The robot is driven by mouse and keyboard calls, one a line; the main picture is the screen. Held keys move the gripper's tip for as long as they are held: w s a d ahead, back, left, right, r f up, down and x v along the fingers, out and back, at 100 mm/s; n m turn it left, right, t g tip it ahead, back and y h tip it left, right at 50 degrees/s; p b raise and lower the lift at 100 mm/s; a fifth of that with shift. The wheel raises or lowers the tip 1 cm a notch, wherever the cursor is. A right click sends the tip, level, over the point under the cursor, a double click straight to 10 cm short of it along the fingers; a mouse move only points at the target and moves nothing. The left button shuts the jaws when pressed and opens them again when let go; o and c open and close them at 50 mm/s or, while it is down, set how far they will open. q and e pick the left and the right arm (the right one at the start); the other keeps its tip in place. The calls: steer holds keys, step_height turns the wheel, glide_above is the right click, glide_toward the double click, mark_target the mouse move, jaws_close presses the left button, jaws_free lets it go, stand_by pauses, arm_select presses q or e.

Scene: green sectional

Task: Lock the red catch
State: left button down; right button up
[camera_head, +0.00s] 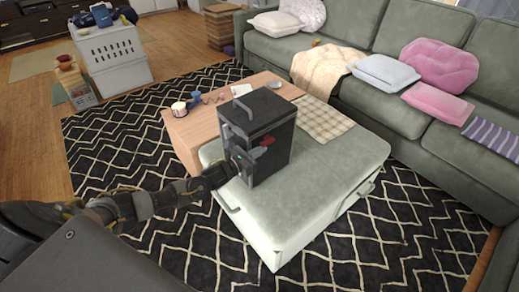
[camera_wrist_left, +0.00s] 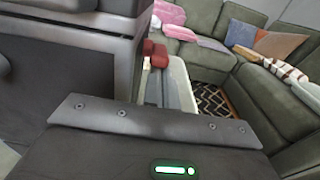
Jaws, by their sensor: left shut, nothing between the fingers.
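A dark grey box (camera_head: 273,112) with a handle on top stands upright on the pale green ottoman (camera_head: 310,185). The red catch (camera_head: 267,141) is on the box's side facing me. My left gripper (camera_head: 243,158) is shut and empty, at the box's near side, just left of and below the catch. My right gripper is not in view.
A wooden table (camera_head: 200,130) with cups adjoins the ottoman at the left. A checkered cloth (camera_head: 318,119) lies behind the box. The green sectional (camera_head: 400,110) stands beyond. A patterned rug (camera_head: 185,235) covers the floor, with a white basket (camera_head: 110,55) at the back left.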

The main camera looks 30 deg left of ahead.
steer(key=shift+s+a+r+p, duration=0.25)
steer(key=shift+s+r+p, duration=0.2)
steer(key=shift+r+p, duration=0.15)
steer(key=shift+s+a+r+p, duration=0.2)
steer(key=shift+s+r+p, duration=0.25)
steer(key=shift+p, duration=0.2)
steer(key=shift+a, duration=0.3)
